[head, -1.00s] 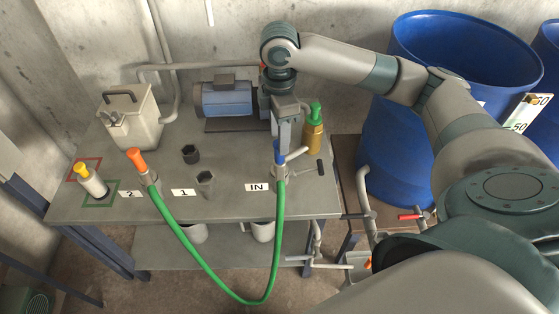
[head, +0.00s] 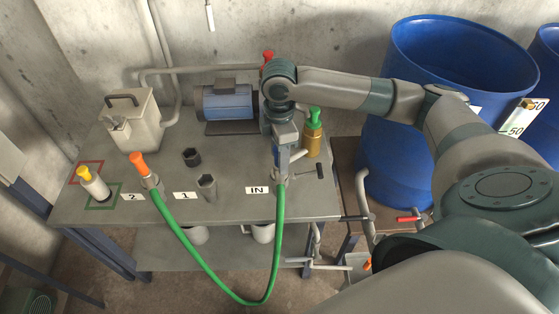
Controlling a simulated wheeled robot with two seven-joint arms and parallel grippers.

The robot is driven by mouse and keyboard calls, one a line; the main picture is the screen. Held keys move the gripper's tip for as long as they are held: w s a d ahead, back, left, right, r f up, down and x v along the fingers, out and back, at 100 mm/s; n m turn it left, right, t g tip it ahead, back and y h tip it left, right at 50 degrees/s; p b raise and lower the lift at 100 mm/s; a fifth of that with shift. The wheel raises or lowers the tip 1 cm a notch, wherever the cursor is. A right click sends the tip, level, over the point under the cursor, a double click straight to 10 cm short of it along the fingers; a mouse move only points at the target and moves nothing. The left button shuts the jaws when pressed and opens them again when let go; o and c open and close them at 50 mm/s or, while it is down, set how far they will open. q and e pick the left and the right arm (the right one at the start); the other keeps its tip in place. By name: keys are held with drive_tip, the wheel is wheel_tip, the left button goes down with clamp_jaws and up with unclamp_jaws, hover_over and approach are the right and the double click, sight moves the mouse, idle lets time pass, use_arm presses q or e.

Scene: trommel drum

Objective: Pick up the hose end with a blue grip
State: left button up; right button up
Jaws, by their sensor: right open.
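The green hose (head: 278,225) hangs in a loop between two upright ends at the bench's front. Its right end stands in the holder by the IN label (head: 257,190). The blue grip (head: 276,155) of that end shows only as a sliver, mostly hidden by my right gripper. My right gripper (head: 281,160) points down over this end, its jaws open at the blue grip. Contact cannot be told. The hose's left end has an orange grip (head: 138,160) and stands by label 2. My left gripper is not in view.
A yellow-topped white bottle (head: 93,184), a pale box (head: 131,122), a blue motor (head: 227,103) and a green-topped brass piece (head: 313,135) stand on the grey bench (head: 225,160). Empty dark sockets (head: 206,187) lie between the hose ends. A blue drum (head: 400,160) stands right.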

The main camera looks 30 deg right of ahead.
drive_tip(key=shift+f, duration=0.25)
clamp_jaws()
drive_tip(key=shift+r, duration=0.15)
